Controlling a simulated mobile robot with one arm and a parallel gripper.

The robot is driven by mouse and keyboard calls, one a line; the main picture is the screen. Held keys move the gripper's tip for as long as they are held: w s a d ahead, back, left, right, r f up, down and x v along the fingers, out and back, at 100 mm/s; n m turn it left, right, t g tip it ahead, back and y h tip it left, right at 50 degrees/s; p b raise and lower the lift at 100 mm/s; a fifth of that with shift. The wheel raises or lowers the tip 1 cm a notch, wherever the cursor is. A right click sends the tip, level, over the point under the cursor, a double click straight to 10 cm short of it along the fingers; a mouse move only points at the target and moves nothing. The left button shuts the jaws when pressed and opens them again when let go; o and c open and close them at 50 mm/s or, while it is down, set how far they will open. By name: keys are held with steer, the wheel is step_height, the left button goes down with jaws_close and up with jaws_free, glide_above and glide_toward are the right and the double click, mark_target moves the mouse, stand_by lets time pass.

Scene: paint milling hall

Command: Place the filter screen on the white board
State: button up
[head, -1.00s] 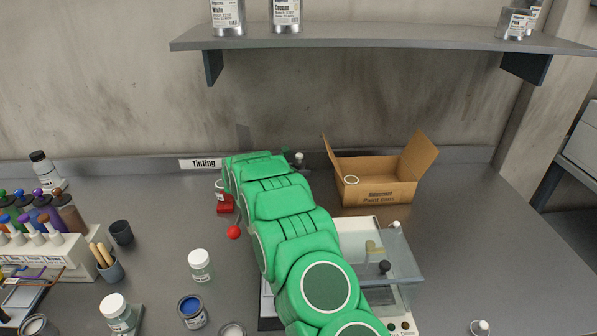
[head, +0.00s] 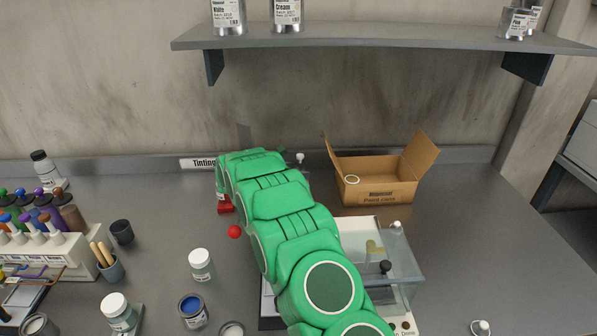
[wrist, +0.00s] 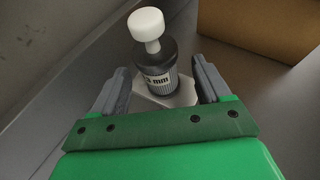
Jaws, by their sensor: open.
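My gripper (wrist: 160,93) is open in the wrist view. Its fingers stand on either side of a dark ribbed cylinder (wrist: 157,68) with a white knob and an "mm" label, standing on a pale plate (wrist: 180,97). I see no grip on it. I cannot tell whether this is the filter screen. A pale ring (head: 351,180) shows in the cardboard box in the head view. A pale board (head: 355,232) lies right of my arm, partly hidden by it and a glass cover; I cannot tell if it is the white board. My arm hides my gripper in the head view.
The cardboard box (head: 378,196) stands open at the back right. The clear cover (head: 398,262) stands right of my arm. A red ball (head: 234,231), white-lidded jar (head: 200,264) and blue paint pot (head: 192,309) are to the left. A shelf (head: 380,37) hangs above.

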steer(key=v, duration=0.9)
steer(key=shift+s+a+r, duration=0.15)
steer(key=shift+s+a, duration=0.05)
steer(key=shift+a, duration=0.05)
